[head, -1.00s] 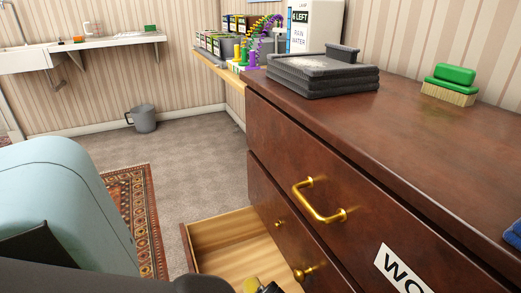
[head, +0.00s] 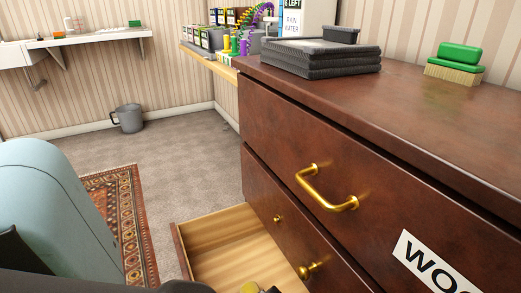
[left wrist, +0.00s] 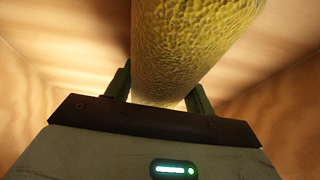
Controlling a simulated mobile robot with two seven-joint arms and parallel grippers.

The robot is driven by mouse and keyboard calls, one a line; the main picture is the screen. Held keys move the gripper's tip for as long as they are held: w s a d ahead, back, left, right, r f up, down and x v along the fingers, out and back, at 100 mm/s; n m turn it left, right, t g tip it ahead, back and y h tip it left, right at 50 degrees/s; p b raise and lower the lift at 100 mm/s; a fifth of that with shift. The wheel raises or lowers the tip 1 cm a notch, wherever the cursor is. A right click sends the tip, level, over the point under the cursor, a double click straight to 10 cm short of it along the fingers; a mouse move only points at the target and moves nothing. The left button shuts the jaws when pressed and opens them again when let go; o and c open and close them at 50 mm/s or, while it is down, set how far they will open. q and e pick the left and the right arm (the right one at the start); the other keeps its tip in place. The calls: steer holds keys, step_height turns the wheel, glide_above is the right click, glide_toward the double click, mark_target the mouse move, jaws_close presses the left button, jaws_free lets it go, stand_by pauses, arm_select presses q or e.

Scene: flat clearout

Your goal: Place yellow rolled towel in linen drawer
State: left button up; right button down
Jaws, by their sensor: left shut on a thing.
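The yellow rolled towel (left wrist: 190,45) fills the upper middle of the left wrist view, textured and cylindrical. My left gripper (left wrist: 158,92) is shut on it, with one dark finger on each side. The open wooden drawer (head: 222,245) is pulled out at the bottom of the dark red-brown dresser; its pale wood also surrounds the towel in the left wrist view (left wrist: 40,85). In the head view only a small part of the towel (head: 250,288) shows at the bottom edge, over the drawer. Whether it touches the drawer floor is unclear. My right gripper is not in view.
Dark folded towels (head: 320,62) and a green-backed brush (head: 457,62) sit on the dresser top (head: 400,100). A closed drawer with a brass handle (head: 327,190) is above the open one. A grey mug-shaped bin (head: 128,118) and patterned rug (head: 122,220) are on the floor.

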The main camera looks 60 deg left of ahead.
arm_select(q)
steer(key=o, duration=0.7)
steer(key=shift+f, duration=0.1)
steer(key=shift+c, duration=0.2)
steer(key=o, duration=0.4)
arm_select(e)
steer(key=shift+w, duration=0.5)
arm_select(q)
steer(key=shift+r+p, duration=0.4)
steer(key=shift+r, duration=0.1)
steer(key=p+v, duration=0.7)
steer(key=v, duration=0.2)
steer(key=shift+d+r, duration=0.15)
steer(key=shift+r, duration=0.2)
steer(key=shift+d+r+p, duration=0.3)
steer(key=shift+r+p, duration=0.3)
steer(key=shift+d+r, duration=0.1)
steer(key=shift+r, duration=0.05)
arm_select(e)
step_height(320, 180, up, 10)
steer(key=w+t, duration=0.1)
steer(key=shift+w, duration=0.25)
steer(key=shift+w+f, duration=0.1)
